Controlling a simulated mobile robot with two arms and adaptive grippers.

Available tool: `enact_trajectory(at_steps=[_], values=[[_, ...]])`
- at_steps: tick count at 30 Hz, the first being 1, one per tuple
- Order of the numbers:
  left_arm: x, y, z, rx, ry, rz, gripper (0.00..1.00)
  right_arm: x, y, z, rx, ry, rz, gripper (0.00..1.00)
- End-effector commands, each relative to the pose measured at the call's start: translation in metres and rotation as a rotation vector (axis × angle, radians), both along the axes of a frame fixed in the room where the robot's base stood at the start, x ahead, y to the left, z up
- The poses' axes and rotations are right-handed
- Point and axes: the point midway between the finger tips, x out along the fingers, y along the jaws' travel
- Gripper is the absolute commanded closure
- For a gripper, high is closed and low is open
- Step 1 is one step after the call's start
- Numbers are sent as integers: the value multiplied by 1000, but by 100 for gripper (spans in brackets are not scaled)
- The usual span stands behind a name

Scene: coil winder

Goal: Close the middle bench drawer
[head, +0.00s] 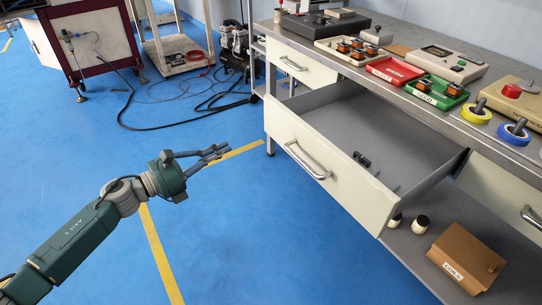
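The middle bench drawer (318,162) is pulled out from the bench, between two other drawers. Its cream front has a silver bar handle (306,161). A small dark object (362,159) lies inside near the front. My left gripper (222,154) is left of the drawer front, over the blue floor, pointing right. It is apart from the handle and holds nothing that I can see. Its fingers look slightly parted, but their opening is hard to judge. My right gripper is not in view.
The bench top (395,88) carries trays, tape rolls and devices. The drawer on the left (300,68) and the one on the right (500,195) look shut. A cardboard box (466,257) stands on the lower shelf (420,240). Floor in front is clear; cables (185,122) lie farther back.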

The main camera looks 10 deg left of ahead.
Motion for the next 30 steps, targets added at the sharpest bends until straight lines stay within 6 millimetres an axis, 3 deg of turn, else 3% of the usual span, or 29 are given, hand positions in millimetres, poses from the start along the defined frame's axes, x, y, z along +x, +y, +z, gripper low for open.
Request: enact_trajectory(at_steps=[4,8,24,30], values=[[-11,-18,8,134,-125,-83,100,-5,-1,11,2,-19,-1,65],[-8,-26,15,155,-148,-97,100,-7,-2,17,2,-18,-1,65],[66,-99,15,149,-144,-94,100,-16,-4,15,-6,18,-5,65],[82,-115,14,149,-142,-93,100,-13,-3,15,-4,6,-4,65]])
